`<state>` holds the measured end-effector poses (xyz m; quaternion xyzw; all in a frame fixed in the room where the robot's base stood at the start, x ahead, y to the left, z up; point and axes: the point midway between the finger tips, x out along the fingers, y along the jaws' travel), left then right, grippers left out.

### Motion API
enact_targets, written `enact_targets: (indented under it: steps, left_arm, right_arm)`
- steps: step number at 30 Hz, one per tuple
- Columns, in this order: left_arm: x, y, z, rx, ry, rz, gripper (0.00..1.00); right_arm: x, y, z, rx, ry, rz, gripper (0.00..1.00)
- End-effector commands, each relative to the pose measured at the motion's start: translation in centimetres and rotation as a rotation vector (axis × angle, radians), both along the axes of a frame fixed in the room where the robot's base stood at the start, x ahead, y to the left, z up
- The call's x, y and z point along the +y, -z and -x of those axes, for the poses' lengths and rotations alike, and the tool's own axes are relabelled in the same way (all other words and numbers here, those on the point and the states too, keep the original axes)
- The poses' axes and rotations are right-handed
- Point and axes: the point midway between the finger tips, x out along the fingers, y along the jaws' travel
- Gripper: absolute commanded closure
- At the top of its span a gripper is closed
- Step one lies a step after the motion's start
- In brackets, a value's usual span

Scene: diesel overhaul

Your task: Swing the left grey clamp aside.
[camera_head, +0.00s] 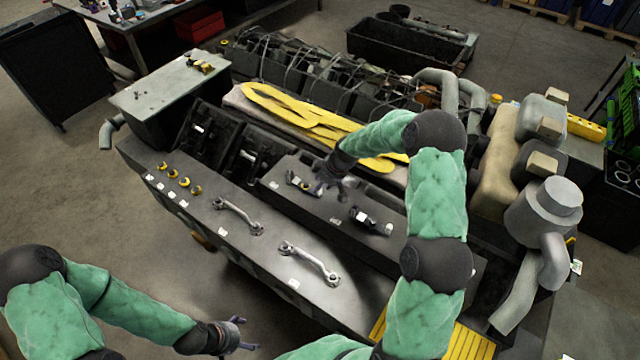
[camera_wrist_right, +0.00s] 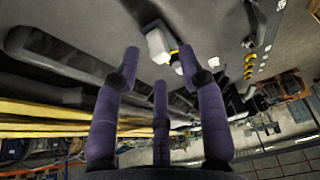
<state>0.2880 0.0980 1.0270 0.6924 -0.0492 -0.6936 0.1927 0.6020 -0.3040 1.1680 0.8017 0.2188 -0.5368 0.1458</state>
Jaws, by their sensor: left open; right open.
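On the dark long cover of the engine, a small light grey fitting with yellow and black parts (camera_head: 300,183) lies to the left, and a dark one with a pale round end (camera_head: 372,222) lies to the right. I cannot tell for certain which part is the left grey clamp. My right gripper (camera_head: 330,186) is open, just right of the left fitting, and partly covers the cover there. In the right wrist view a pale block with yellow (camera_wrist_right: 158,45) shows between and beyond its spread purple fingers (camera_wrist_right: 160,75). My left gripper (camera_head: 238,336) is open and empty, low at the left, away from the engine.
Two grey bar-shaped parts (camera_head: 240,216) (camera_head: 310,262) lie on the engine's front ledge. Several yellow-topped pieces (camera_head: 180,179) stand in a row at its left. Dark open bays (camera_head: 250,155) lie behind them. Yellow strips (camera_head: 300,118) lie along the top. A grey canister (camera_head: 545,210) stands right.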

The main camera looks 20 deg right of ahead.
Motion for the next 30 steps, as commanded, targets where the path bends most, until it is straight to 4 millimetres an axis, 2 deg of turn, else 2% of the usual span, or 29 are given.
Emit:
enact_targets:
  steps: [7,17,18,22,30]
  left_arm:
    - [0.0,-0.5,0.0,0.001,-0.001,0.0,0.17]
    - [0.0,-0.5,0.0,0.001,0.0,0.0,0.17]
    - [0.0,-0.5,0.0,0.001,0.0,0.0,0.17]
    - [0.0,-0.5,0.0,0.001,0.0,0.0,0.17]
    - [0.0,-0.5,0.0,0.001,0.0,0.0,0.17]
  right_arm:
    - [0.4,1.8,-0.7,0.0,0.0,0.0,0.59]
    - [0.4,2.1,-0.8,-0.001,0.0,0.0,0.59]
    - [0.4,2.1,-0.8,-0.001,0.0,0.0,0.62]
    - [0.4,2.1,-0.8,0.0,0.0,0.001,0.98]
    - [0.5,2.1,-0.7,0.0,0.005,0.0,1.0]
